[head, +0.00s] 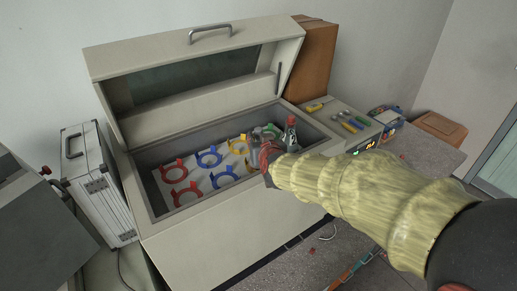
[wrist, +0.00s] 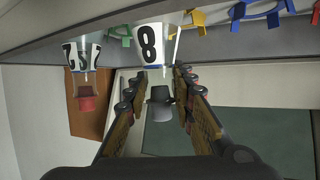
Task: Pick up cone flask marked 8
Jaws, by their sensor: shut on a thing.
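The cone flask marked 8 (wrist: 155,42) shows in the wrist view with a black 8 on a white band and a dark grey stopper. Its base is cut off by the top edge of the picture. My gripper (wrist: 155,82) is shut on it, with a finger on each side of its neck and stopper. In the head view my gripper (head: 268,163) is over the right part of the open box and hides much of what it holds. I cannot tell whether the flask is clear of the box floor.
A second flask with a red stopper (wrist: 88,100) stands close by; it also shows in the head view (head: 291,138). Red (head: 186,194), blue and yellow ring holders lie in the box (head: 150,220), whose lid (head: 190,50) is raised. Tools (head: 348,124) lie on a unit to the right.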

